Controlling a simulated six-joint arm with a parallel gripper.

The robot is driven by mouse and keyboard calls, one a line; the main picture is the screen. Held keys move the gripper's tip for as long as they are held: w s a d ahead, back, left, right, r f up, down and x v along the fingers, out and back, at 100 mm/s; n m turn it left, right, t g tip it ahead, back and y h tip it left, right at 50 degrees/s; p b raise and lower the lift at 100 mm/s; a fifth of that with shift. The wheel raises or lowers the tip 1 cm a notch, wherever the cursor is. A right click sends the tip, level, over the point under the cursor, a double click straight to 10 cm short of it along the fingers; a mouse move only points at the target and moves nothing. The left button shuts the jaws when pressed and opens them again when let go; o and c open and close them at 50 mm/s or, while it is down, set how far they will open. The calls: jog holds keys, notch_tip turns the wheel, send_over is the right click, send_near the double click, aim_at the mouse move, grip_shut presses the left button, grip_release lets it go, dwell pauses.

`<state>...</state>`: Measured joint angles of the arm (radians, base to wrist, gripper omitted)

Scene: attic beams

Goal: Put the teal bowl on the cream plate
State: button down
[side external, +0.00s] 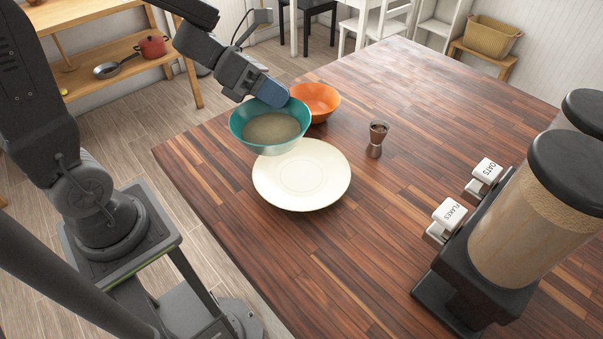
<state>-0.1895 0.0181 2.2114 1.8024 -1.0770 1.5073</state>
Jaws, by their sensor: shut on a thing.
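The teal bowl (283,143) is a wide bowl with a greyish-beige inside. My gripper (284,100) is shut on its far rim, at the upper right of the bowl in the side external view. The bowl looks held above the table, over the far left edge of the cream plate. The cream plate (318,186) is round and empty, and lies flat on the wooden table. The bowl covers a small part of the plate's far rim. I cannot tell the exact gap between bowl and plate. The fingertips are partly hidden by the gripper body.
An orange bowl (316,101) stands close behind the teal bowl. A small brown-and-metal cup (376,138) stands right of the plate. A cereal dispenser (530,215) with FLAKES and OATS labels fills the right side. The wooden table (300,260) is clear in front of the plate.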

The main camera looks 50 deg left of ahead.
jog(key=a+r+n+t+y, duration=0.1)
jog(key=a+r+n+t, duration=0.1)
jog(key=a, duration=0.7)
send_over(299, 153)
notch_tip(299, 153, down, 7)
jog(key=shift+f, duration=0.2)
jog(key=shift+w+f, duration=0.1)
jog(key=shift+f, duration=1.9)
jog(key=shift+f, duration=0.15)
jog(key=c, duration=1.2)
grip_release()
